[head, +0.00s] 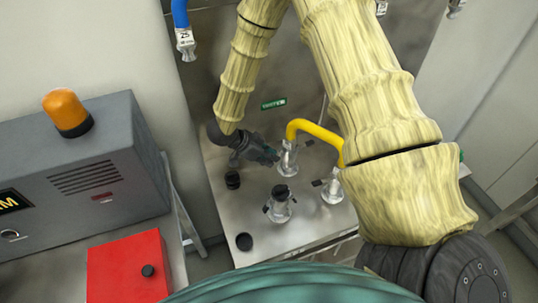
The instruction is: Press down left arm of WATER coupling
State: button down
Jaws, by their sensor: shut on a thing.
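A green label (274,104), its small lettering hard to read, is on the steel back panel. Below it a silver coupling (288,160) stands on the steel bench, with one end of a bent yellow hose (312,128) in its top. I take it as the WATER coupling. My gripper (268,156) comes from the upper left and is at the left side of this coupling. Its dark fingers are shut on what seems to be the coupling's left arm. The fingers hide most of that arm, so its angle cannot be told.
A second silver coupling (332,190) stands at the hose's other end, partly behind my arm. A capped silver fitting (281,204) stands in front. A grey box with an orange lamp (66,110) and a red box (128,266) stand further left.

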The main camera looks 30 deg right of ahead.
jog(key=h, duration=0.1)
jog(key=f+h+b, duration=0.1)
jog(key=h, duration=0.1)
jog(key=shift+f+g, duration=0.3)
jog(key=shift+d+f+g+h+b, duration=0.25)
jog(key=shift+f+g+h+b, duration=0.1)
jog(key=shift+h+b, duration=0.65)
jog(key=c, duration=1.4)
grip_release()
jog(key=shift+o, duration=0.2)
jog(key=shift+r, duration=0.1)
jog(key=v, duration=0.7)
jog(key=shift+a, duration=0.2)
